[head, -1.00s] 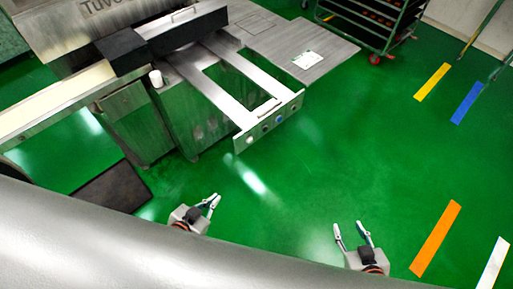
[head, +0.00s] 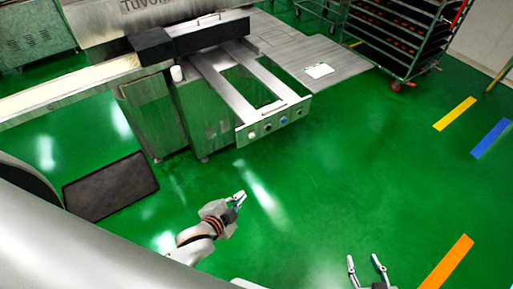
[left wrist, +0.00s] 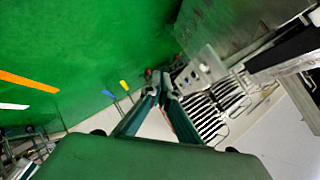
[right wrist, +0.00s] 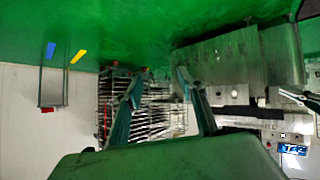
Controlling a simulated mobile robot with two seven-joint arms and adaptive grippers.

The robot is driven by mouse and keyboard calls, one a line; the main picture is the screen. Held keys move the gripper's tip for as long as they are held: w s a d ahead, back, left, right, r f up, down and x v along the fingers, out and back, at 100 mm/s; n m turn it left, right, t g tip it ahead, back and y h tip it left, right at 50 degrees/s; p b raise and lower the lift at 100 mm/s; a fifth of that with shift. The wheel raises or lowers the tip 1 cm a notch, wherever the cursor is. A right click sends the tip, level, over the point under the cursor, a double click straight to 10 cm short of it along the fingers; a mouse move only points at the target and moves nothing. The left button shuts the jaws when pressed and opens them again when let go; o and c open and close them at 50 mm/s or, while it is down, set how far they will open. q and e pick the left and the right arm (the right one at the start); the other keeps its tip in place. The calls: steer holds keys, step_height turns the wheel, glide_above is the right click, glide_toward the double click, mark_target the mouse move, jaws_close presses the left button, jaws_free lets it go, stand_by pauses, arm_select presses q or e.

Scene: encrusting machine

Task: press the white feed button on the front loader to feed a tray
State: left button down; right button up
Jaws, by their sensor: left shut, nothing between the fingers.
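The front loader's panel (head: 275,124) is a pale metal plate at the front end of two rails. It carries a row of small round buttons. The white feed button (head: 252,135) is at its left end, and a blue button (head: 283,119) is further right. My left gripper (head: 241,196) is shut and empty, in front of and below the panel, apart from it. In the left wrist view the panel (left wrist: 190,74) shows just beyond my left fingertips (left wrist: 161,78). My right gripper (head: 365,262) is open and empty over the floor, lower right.
The encrusting machine (head: 150,105) and its belt (head: 65,95) stand at the back left. A dark mat (head: 110,187) lies on the floor at left. A wheeled rack (head: 400,35) stands at the back right. The green floor before the panel is clear.

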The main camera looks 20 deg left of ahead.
mark_target(252, 136)
arm_select(q)
steer(key=w+d+m+t+y+b, duration=0.1)
steer(key=w+d+m+y+b, duration=0.15)
steer(key=w+m+b, duration=0.45)
steer(key=w+d+m+t+y+b, duration=0.1)
steer(key=w+d+m+t+b, duration=0.15)
steer(key=w+m, duration=0.85)
steer(key=w+a, duration=0.6)
steer(key=a, duration=0.1)
steer(key=shift+w+f+n+g, duration=0.15)
steer(key=shift+f+n+g, duration=0.2)
steer(key=shift+g, duration=0.1)
arm_select(e)
step_height(252, 136, down, 10)
steer(key=s, duration=0.1)
steer(key=shift+d, duration=0.3)
steer(key=shift+s+g, duration=0.2)
steer(key=shift+g, duration=0.1)
